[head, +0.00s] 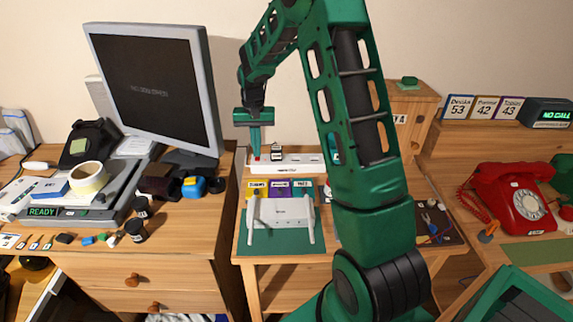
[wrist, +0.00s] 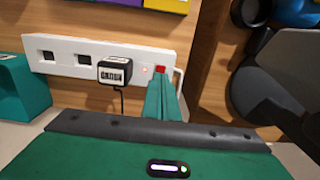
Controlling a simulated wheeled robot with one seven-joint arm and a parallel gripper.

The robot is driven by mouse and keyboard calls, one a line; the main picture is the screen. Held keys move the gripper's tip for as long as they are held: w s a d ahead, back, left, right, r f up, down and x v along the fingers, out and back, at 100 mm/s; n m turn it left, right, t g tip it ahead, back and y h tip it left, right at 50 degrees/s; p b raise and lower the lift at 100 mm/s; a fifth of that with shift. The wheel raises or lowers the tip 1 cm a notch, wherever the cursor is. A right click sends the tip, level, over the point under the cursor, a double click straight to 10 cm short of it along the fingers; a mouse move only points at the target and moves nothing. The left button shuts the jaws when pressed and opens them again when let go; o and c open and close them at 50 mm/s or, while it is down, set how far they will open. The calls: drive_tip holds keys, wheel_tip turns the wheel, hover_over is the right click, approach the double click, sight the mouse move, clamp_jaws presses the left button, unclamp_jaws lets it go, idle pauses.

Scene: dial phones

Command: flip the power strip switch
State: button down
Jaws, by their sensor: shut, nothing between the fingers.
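The white power strip (head: 290,163) lies along the back of the small wooden table in the head view. In the wrist view the power strip (wrist: 60,56) shows empty sockets, a black plug and a red switch (wrist: 160,69) near its end, with a small lit red light beside the switch. The black plug (wrist: 115,71) also shows in the head view (head: 276,152). My gripper (head: 255,155) points down at the switch end of the strip. In the wrist view its green fingers (wrist: 161,85) are shut and empty, with their tips at the switch. Whether they touch it is unclear.
A white router (head: 279,211) with two antennas stands in front of the strip, before several coloured cards. A monitor (head: 158,85) stands to the left, and a red dial phone (head: 510,197) to the right. A teal object (wrist: 22,88) sits near the strip.

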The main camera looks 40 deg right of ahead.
wheel_tip(320, 180, up, 6)
drive_tip(key=shift+r, duration=0.2)
idle(0.6)
idle(0.3)
drive_tip(key=s+d+r, duration=0.2)
drive_tip(key=s+r, duration=0.2)
drive_tip(key=s, duration=0.7)
drive_tip(key=s+d+r, duration=0.1)
drive_tip(key=s+r, duration=0.4)
drive_tip(key=s, duration=0.6)
drive_tip(key=s+a+f, duration=0.1)
drive_tip(key=s, duration=0.9)
drive_tip(key=s+a+f, duration=0.1)
drive_tip(key=s, duration=0.8)
drive_tip(key=shift+s+a+f, duration=0.3)
drive_tip(key=shift+s, duration=0.05)
